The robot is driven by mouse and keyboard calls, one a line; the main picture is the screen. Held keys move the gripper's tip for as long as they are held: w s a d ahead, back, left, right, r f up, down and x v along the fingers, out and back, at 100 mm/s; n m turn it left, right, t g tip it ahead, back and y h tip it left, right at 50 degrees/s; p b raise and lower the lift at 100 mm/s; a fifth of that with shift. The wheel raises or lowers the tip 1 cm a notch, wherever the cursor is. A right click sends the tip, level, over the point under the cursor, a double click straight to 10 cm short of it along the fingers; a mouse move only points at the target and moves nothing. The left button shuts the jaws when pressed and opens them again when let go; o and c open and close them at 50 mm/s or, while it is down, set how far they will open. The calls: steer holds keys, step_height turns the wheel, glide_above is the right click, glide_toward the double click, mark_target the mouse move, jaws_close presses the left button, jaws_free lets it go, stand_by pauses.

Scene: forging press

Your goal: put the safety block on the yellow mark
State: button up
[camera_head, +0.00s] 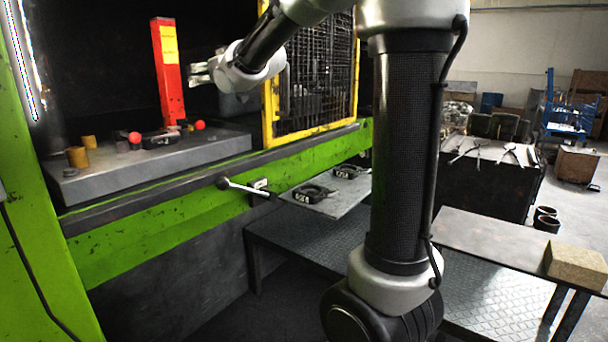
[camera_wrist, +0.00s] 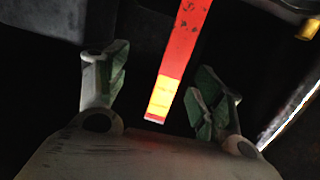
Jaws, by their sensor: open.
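The safety block (camera_head: 172,85) is a tall red bar with a yellow label near its top. It stands upright on the grey press bed (camera_head: 150,163). My gripper (camera_head: 200,73) is open and empty, just right of the block's upper part and apart from it in the head view. In the wrist view the red block (camera_wrist: 189,40) shows between the two spread fingers of my gripper (camera_wrist: 158,72), its labelled end towards me. I cannot make out a yellow mark on the bed; the block's foot is partly behind small parts.
Two red balls (camera_head: 198,125) on dark fittings and brass-coloured cylinders (camera_head: 77,157) sit on the bed near the block. A yellow-framed mesh guard (camera_head: 312,75) stands close on the right. A lever (camera_head: 240,187) sticks out in front. A shelf holds dark clamps (camera_head: 313,194).

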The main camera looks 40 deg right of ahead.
steer(key=s+d+f+m+g+h, duration=0.1)
steer(key=s+d+f+g, duration=0.2)
steer(key=s, duration=0.4)
steer(key=s+d+f+m+g+h, duration=0.1)
steer(key=s+d+f+h, duration=0.15)
steer(key=s+f, duration=0.4)
steer(key=s+d+f+g+h, duration=0.1)
steer(key=s+d+f+g, duration=0.15)
steer(key=s, duration=0.65)
steer(key=s+f+g, duration=0.1)
steer(key=s+f, duration=0.2)
steer(key=s, duration=0.3)
steer(key=s+f+g, duration=0.2)
steer(key=s+f, duration=0.1)
steer(key=s, duration=0.3)
steer(key=s+f+g+y, duration=0.1)
steer(key=s+f+g, duration=0.1)
steer(key=s+f, duration=0.2)
steer(key=s, duration=0.3)
steer(key=shift+a, duration=0.2)
steer(key=shift+r, duration=0.1)
